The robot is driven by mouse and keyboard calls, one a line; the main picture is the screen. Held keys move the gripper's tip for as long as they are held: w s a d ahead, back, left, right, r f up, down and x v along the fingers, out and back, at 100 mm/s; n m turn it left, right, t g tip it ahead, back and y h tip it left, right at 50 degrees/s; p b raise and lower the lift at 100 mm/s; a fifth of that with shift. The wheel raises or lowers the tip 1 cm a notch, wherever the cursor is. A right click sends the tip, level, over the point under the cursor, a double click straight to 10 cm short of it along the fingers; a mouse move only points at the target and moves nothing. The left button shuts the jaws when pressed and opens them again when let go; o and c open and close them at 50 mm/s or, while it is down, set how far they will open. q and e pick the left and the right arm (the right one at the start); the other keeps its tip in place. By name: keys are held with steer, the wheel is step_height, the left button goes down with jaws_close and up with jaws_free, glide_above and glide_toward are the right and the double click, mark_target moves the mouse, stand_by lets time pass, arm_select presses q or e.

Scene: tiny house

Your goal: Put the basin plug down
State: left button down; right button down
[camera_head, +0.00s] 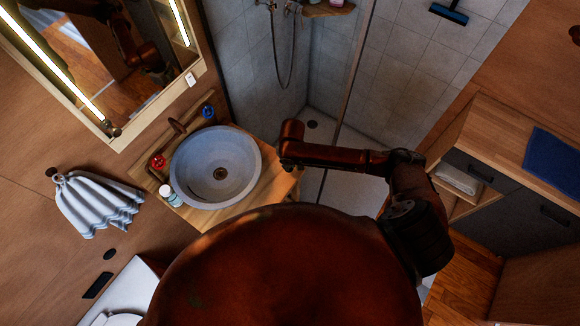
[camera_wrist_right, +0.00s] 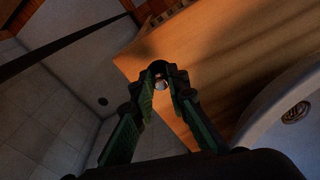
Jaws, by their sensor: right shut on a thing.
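The basin plug (camera_wrist_right: 161,84) is a small, shiny metal piece between the fingertips of my right gripper (camera_wrist_right: 165,76) in the right wrist view. The gripper is shut on it, and the fingers hide part of it. Behind it is the wooden counter (camera_wrist_right: 215,45), near the counter's edge; I cannot tell the height above the wood. The grey round basin (camera_head: 216,168) stands on the counter, left of my right wrist in the head view. Its drain (camera_wrist_right: 295,112) shows at the right of the right wrist view. My left gripper is not in view.
A red-topped item (camera_head: 158,161), a blue-topped item (camera_head: 207,111) and a small bottle (camera_head: 168,194) stand around the basin. The tap (camera_head: 178,126) is behind it. Bare counter lies right of the basin. The shower (camera_head: 340,125) is beyond the counter's edge.

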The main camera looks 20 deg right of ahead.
steer(key=shift+w+d+f, duration=0.2)
steer(key=shift+w+f, duration=0.25)
steer(key=shift+f, duration=0.15)
step_height(320, 180, down, 3)
steer(key=shift+w+d+r, duration=0.1)
steer(key=shift+w, duration=0.05)
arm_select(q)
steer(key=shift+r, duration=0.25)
arm_select(e)
steer(key=shift+f, duration=0.35)
steer(key=shift+f, duration=0.1)
steer(key=c, duration=1.9)
jaws_free()
steer(key=r, duration=1.2)
steer(key=shift+s+d+r, duration=0.1)
steer(key=shift+s+r, duration=0.05)
steer(key=shift+s, duration=0.2)
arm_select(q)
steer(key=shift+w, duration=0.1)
